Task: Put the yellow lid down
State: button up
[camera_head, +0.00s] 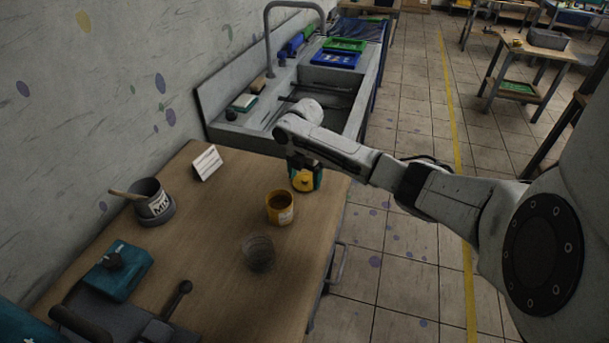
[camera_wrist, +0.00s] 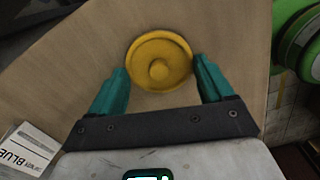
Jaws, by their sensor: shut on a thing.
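The yellow lid (camera_wrist: 160,60) is round with a small knob in its middle. In the wrist view it sits between the two teal fingertips of my gripper (camera_wrist: 160,85), which is shut on it. In the head view, my gripper (camera_head: 306,172) points down over the far right corner of the wooden table, with the yellow lid (camera_head: 303,181) at its tips. Whether the lid touches the table is hard to tell. A yellow pot (camera_head: 281,212) with an open top and a pale label stands on the table, nearer than the gripper and apart from it.
A clear cup (camera_head: 258,253) stands nearer on the table (camera_head: 215,250). A dark mixing pot (camera_head: 151,199) with a stick is at the left, a white card (camera_head: 206,163) behind it. The sink (camera_head: 330,85) lies beyond. Bare wood surrounds the card and yellow pot.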

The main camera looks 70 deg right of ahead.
aim_at(305, 179)
jog(key=shift+f, duration=0.1)
jog(key=o, duration=0.9)
notch_tip(305, 179, up, 12)
jog(key=shift+r+b, duration=0.15)
jog(key=shift+b, duration=0.7)
